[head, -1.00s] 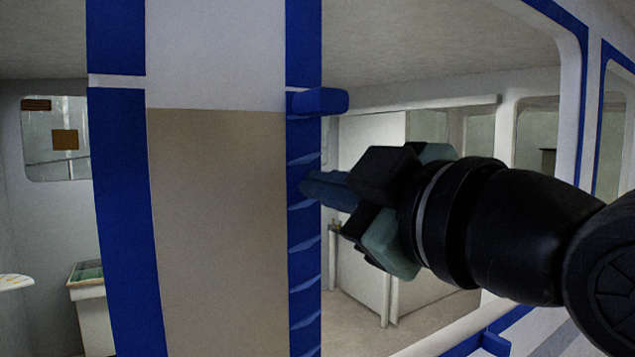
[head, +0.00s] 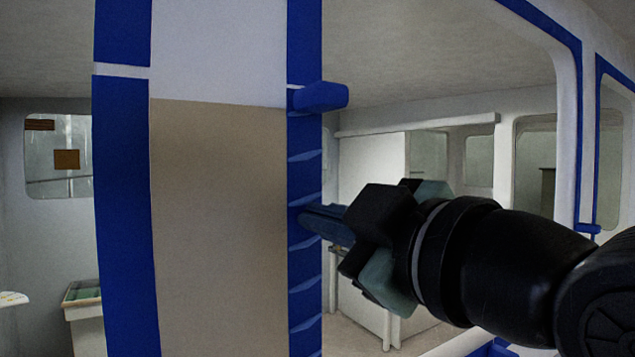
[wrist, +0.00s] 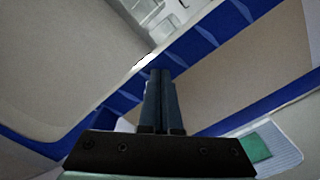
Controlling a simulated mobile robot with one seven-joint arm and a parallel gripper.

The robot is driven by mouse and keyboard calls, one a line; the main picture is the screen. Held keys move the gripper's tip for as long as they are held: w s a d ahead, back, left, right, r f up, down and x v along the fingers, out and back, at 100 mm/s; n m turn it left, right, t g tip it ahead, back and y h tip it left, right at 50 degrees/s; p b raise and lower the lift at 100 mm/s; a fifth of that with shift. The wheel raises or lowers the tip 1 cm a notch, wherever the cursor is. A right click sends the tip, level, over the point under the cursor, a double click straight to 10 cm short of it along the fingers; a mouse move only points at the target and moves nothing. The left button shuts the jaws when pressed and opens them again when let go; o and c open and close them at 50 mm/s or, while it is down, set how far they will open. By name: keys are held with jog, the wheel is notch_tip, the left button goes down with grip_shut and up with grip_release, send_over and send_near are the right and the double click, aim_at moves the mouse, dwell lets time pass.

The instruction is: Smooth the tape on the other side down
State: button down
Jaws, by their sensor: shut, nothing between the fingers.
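A blue tape strip (head: 304,160) runs down the right edge of the tan and white panel in the head view. Slanted creases or raised folds show at intervals along it, and a blue flap sticks out to the right near its top. Another blue strip (head: 124,190) runs down the panel's left edge and looks flat, with a white gap high up. My gripper (head: 308,220) is shut and empty, its fingertips at the right strip, seemingly touching it. In the wrist view the closed fingers (wrist: 162,75) overlap the creased tape (wrist: 185,52); exact contact is hard to tell.
The tan panel (head: 215,220) stands between the two strips. A window opening with blue-taped edges (head: 570,120) lies to the right, around my arm. A white cabinet (head: 375,180) stands inside behind the gripper. A bin (head: 82,315) is at lower left.

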aim_at(307, 329)
jog(key=shift+w+f+b, duration=0.1)
jog(key=shift+f+b, duration=1.1)
jog(key=shift+f, duration=0.3)
jog(key=shift+f+b, duration=1.2)
jog(key=shift+f, duration=0.1)
jog(key=shift+r, duration=0.1)
jog(key=shift+s+d, duration=0.1)
jog(key=shift+s, duration=0.1)
jog(key=shift+w+f+b, duration=0.15)
jog(key=shift+f+b, duration=1.35)
jog(key=shift+f, duration=0.15)
jog(key=shift+f+b, duration=1.4)
jog(key=shift+f, duration=0.2)
jog(key=shift+f, duration=0.15)
